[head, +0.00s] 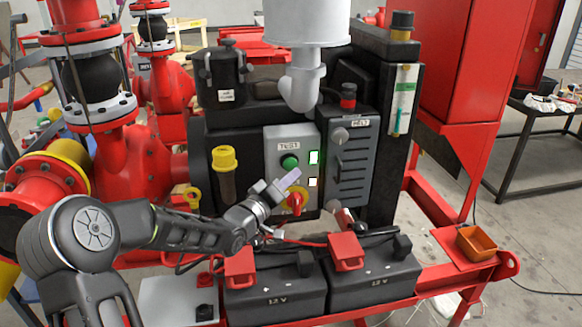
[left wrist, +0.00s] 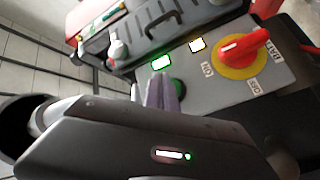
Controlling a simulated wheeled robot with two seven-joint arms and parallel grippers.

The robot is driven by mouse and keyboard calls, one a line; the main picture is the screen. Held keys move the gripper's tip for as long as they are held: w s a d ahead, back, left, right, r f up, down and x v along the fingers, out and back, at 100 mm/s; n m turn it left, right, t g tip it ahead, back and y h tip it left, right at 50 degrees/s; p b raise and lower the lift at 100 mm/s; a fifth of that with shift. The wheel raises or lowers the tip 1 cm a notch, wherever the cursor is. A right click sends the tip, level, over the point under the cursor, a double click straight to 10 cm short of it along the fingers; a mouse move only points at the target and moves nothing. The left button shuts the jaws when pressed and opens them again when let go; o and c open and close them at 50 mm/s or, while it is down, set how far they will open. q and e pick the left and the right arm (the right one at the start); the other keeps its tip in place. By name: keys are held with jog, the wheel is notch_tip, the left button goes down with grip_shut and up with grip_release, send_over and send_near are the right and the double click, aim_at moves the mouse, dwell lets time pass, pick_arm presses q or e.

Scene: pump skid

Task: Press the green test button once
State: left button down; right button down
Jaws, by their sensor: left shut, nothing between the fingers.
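The green test button (head: 290,161) sits under the TEST label on the grey control panel (head: 273,142). In the left wrist view the green button (left wrist: 179,88) shows partly, behind my fingers. My left gripper (head: 292,176) is shut and empty, its pale purple fingertips just below the button in the head view. In the left wrist view the closed fingers (left wrist: 161,93) point at the panel beside the button. I cannot tell whether they touch it. My right gripper is not in view.
A red rotary switch on a yellow plate (head: 295,200) is just below the fingers. Two lit indicators (head: 314,157) are right of the button. Two 12 V batteries (head: 374,281) with cables stand below. A grey BELT guard (head: 348,165) is to the right.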

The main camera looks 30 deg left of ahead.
pick_arm(q)
jog(key=shift+s+d, duration=0.65)
jog(key=shift+s, duration=0.2)
jog(key=shift+s+d, duration=0.6)
jog(key=shift+s, duration=0.2)
